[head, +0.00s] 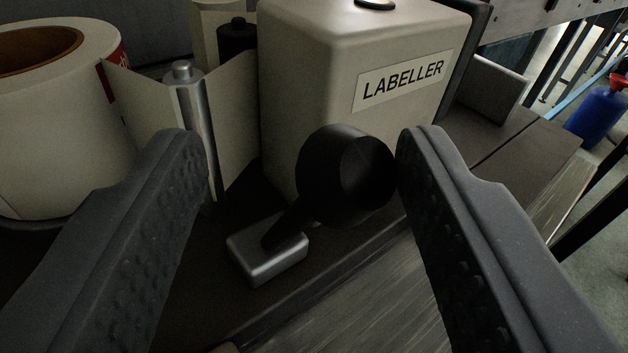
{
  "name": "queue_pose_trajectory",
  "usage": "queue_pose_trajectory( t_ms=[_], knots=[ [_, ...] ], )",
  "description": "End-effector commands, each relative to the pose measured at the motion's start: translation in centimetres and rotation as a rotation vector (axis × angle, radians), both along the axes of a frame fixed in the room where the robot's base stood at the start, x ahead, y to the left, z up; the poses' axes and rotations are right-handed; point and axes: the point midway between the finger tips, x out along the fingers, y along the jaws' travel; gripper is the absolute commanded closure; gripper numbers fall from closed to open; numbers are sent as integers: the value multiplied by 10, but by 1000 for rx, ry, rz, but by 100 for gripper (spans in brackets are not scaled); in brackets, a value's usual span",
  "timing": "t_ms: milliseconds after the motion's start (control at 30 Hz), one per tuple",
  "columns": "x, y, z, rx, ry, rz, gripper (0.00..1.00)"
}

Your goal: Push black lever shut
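The black lever (343,180) has a thick round knob and a short arm that runs down to the left into a small metal block (268,251). It stands in front of the cream machine box marked LABELLER (310,95). My gripper (300,150) is open, with one dark finger on each side of the lever. The right fingertip appears close to the knob's right edge; I cannot tell whether they touch. The left fingertip is well apart from the knob. Nothing is held between the fingers.
A large label roll (65,120) is at the left, its paper web passing a metal roller (192,110). A conveyor surface (375,300) runs along the front. A blue container with a red top (598,112) stands beyond at the far right.

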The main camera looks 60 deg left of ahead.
Motion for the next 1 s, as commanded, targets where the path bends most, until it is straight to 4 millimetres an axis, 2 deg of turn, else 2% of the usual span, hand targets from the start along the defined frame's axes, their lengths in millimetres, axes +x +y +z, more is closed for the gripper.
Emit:
queue_pose_trajectory(
  t_ms=[33, 200, 400, 600, 1000],
  knots=[
    [-4, -12, 2, -2, 0, -4, 53],
    [-18, -43, 7, -1, -2, -3, 53],
    [-30, -69, 10, 1, -4, -1, 53],
    [-35, -79, 10, 1, -3, 0, 53],
    [-35, -80, 10, 1, -3, 0, 53]
  ],
)
